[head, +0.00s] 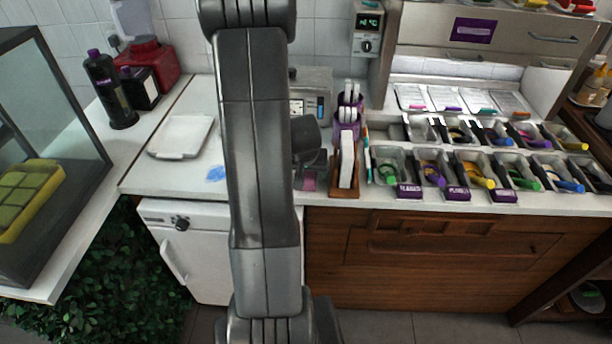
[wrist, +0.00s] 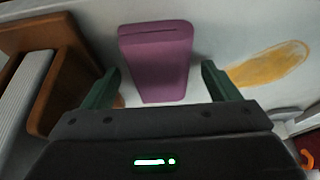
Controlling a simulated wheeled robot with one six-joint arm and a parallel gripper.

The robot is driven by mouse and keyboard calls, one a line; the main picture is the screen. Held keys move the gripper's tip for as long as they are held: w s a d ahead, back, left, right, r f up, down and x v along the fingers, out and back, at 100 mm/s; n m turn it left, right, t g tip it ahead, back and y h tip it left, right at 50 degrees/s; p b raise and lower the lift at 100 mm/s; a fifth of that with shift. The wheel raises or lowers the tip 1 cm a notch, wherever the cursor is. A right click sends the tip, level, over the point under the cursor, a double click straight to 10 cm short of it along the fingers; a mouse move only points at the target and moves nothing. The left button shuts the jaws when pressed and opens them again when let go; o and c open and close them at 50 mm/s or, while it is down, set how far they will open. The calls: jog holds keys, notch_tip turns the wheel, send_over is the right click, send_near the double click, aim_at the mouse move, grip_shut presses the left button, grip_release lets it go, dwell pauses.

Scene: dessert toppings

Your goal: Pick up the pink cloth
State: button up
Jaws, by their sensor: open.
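The pink cloth (wrist: 160,65) shows in the wrist view as a mauve-pink, block-like folded shape on the white counter, with a dark line along its far top part. My gripper (wrist: 159,74) is open, with one green finger on each side of the cloth's near part. Gaps show between the fingers and the cloth, and I cannot tell how far above the counter they are. In the head view a small part of the cloth (head: 309,182) shows below the dark gripper body, which hides the rest of it.
A brown wooden holder (head: 344,189) with white items stands right of the cloth in the head view, close to one finger in the wrist view. An orange-yellow patch (wrist: 272,65) lies on the other side. A scale (head: 312,104) stands behind. Topping containers fill the right.

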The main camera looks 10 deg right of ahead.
aim_at(306, 173)
dwell(0.3)
jog(key=c, duration=1.1)
jog(key=shift+r, duration=0.1)
jog(key=shift+c, duration=0.2)
jog(key=shift+r+p, duration=0.25)
jog(key=shift+p, duration=0.25)
notch_tip(306, 173, up, 10)
jog(key=shift+f, duration=0.1)
jog(key=o, duration=0.4)
jog(key=shift+c, duration=1.1)
